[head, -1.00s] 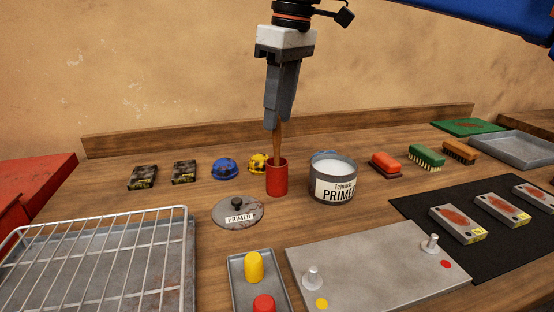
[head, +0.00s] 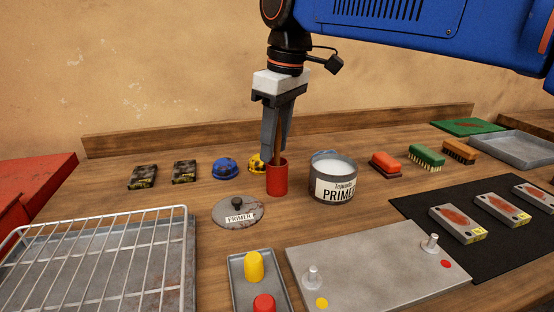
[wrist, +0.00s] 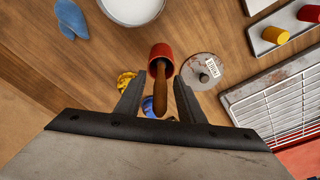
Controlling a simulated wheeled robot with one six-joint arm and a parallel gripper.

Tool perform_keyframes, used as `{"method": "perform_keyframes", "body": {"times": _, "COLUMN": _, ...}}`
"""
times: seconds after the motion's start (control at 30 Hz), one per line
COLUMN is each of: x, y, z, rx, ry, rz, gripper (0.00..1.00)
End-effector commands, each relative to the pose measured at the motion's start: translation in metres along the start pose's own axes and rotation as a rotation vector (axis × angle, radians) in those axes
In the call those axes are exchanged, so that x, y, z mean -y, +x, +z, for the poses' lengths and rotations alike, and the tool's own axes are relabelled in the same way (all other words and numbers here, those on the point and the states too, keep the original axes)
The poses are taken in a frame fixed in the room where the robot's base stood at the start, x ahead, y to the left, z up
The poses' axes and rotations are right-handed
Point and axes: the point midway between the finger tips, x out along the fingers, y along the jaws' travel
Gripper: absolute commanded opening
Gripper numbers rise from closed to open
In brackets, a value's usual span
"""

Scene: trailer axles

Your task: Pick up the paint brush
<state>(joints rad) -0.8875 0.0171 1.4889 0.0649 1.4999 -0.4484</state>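The paint brush stands in a red cup (head: 277,180), its brown wooden handle (head: 278,143) sticking up; its bristles are hidden inside the cup. In the wrist view the handle (wrist: 161,97) rises from the cup (wrist: 160,52) towards the camera. My gripper (head: 274,152) is lowered over the handle, with its fingertips just above the cup rim. In the wrist view my gripper (wrist: 159,80) is open, one finger on each side of the handle, with gaps showing between.
A primer can (head: 333,182) stands close right of the cup, and its lid (head: 238,211) lies in front. Blue (head: 225,168) and yellow (head: 257,163) objects sit behind left. A wire rack (head: 95,265) is front left, and a grey plate (head: 375,262) is front right.

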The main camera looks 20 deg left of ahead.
Motion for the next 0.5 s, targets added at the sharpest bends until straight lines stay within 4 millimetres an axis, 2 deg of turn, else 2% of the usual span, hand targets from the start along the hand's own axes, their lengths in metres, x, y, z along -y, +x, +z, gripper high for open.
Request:
{"method": "perform_keyframes", "body": {"times": 0.03, "x": 0.0000, "y": 0.0000, "z": 0.0000, "rx": 0.000, "ry": 0.000, "rz": 0.000, "gripper": 0.26}}
{"method": "perform_keyframes", "body": {"times": 0.13, "x": -0.0001, "y": -0.0001, "z": 0.0000, "rx": 0.000, "ry": 0.000, "rz": 0.000, "gripper": 0.02}}
{"method": "perform_keyframes", "body": {"times": 0.5, "x": -0.0002, "y": -0.0028, "z": -0.0006, "rx": -0.001, "ry": 0.000, "rz": 0.000, "gripper": 0.00}}
